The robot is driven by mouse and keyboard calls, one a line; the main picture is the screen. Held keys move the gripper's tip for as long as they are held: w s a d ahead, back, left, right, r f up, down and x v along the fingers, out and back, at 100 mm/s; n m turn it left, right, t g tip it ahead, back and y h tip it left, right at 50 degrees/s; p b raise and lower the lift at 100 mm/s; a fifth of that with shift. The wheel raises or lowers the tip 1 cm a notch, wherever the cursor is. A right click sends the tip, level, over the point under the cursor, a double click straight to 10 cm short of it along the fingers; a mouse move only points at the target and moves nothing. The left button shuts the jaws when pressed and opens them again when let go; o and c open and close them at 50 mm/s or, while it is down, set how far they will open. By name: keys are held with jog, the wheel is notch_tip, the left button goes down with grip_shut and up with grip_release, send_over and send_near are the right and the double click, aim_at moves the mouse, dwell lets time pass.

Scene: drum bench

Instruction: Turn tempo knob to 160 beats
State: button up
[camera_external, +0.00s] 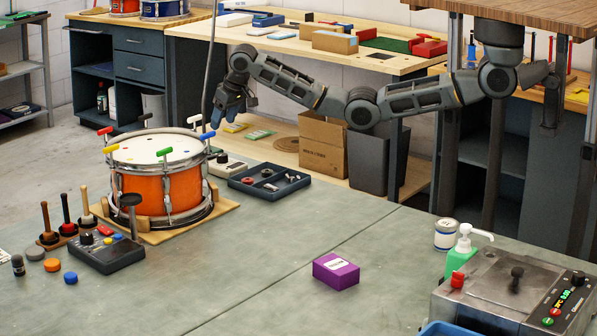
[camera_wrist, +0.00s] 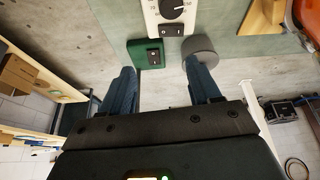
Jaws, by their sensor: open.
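A pale metronome box (camera_external: 232,168) stands behind the drum in the external view. In the wrist view the pale box (camera_wrist: 151,17) is cut off by the top edge. Its black round tempo knob (camera_wrist: 172,8) has a white pointer mark; the scale is too small and too cut off to read the setting. A black rocker switch (camera_wrist: 171,30) sits below the knob. My gripper (camera_external: 222,112) is above and behind the box in the external view. In the wrist view its two dark blue fingers (camera_wrist: 162,70) are spread, with nothing between them and apart from the knob.
A green box with a black switch (camera_wrist: 152,55) and a grey cylinder (camera_wrist: 200,46) lie near the metronome. The orange drum (camera_external: 160,190) stands on a wooden board to its left. A dark parts tray (camera_external: 268,184) is to its right. The bench front centre is mostly clear.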

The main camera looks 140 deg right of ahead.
aim_at(223, 154)
jog(key=shift+w+a+f+n+t+y, duration=0.15)
jog(key=shift+w+a+f+n+t, duration=0.25)
jog(key=shift+f+n, duration=1.05)
jog(key=shift+w+a+f+n+t+y, duration=0.15)
jog(key=shift+f+n+t, duration=0.3)
jog(key=shift+f+n, duration=1)
jog(key=shift+w+a+f+n+t+y, duration=0.1)
jog(key=shift+w+a+f+n+t, duration=0.3)
jog(key=shift+f+n, duration=1)
jog(key=shift+d+f+m, duration=0.1)
jog(key=shift+f+m, duration=0.3)
jog(key=shift+c, duration=0.3)
jog(key=c, duration=1)
jog(key=shift+o, duration=0.2)
jog(key=shift+r+m+p, duration=0.1)
jog(key=shift+m+p, duration=0.2)
jog(key=shift+p, duration=0.2)
